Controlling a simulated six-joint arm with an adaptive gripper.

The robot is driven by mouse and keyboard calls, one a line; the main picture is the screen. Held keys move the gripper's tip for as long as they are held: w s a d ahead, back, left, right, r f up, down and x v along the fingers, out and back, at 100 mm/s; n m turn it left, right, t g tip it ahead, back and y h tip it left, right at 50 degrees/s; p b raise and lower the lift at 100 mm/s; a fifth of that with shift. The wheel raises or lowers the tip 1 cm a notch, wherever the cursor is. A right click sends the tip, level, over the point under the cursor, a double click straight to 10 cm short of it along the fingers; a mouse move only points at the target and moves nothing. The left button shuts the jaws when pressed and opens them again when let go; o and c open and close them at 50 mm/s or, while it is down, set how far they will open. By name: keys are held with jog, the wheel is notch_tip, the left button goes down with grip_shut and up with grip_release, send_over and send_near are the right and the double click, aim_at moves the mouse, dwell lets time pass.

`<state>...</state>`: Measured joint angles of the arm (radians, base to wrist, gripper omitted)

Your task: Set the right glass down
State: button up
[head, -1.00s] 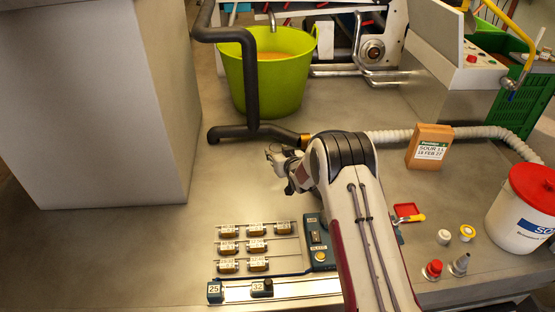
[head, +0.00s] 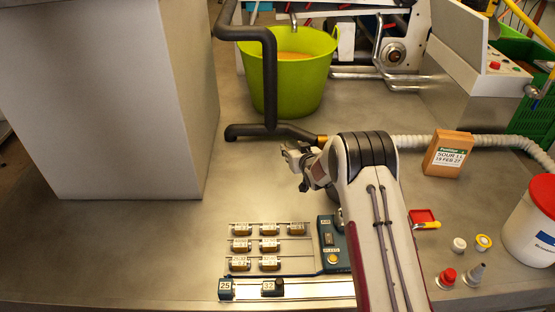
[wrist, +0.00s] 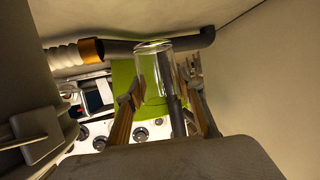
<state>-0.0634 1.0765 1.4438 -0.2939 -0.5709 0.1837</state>
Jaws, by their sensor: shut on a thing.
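A clear glass (wrist: 153,70) stands between the two fingers of my gripper (wrist: 165,98) in the wrist view. My gripper is shut on it, with one finger on each side. In the head view my gripper (head: 296,158) is above the grey worktop, near the end of the dark pipe. The glass is too faint to make out there, and its base is hidden in the wrist view. I cannot tell how high it is held. No second glass is clear in either view.
A dark pipe (head: 270,85) and a green tub (head: 310,85) stand behind my gripper. A grey block (head: 110,100) is to the left. A brown box (head: 448,154) is to the right. Worktop left of the rack is bare.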

jog(key=a+n+y, duration=0.1)
jog(key=a+y, duration=0.1)
jog(key=a, duration=1.3)
jog(key=shift+a+r+n, duration=0.2)
jog(key=shift+a+n, duration=0.1)
jog(key=shift+n, duration=0.1)
jog(key=shift+f, duration=3.15)
jog(key=shift+f, duration=0.1)
jog(key=shift+f, duration=1.75)
jog(key=shift+f, duration=0.15)
jog(key=o, duration=1.2)
jog(key=shift+g, duration=0.3)
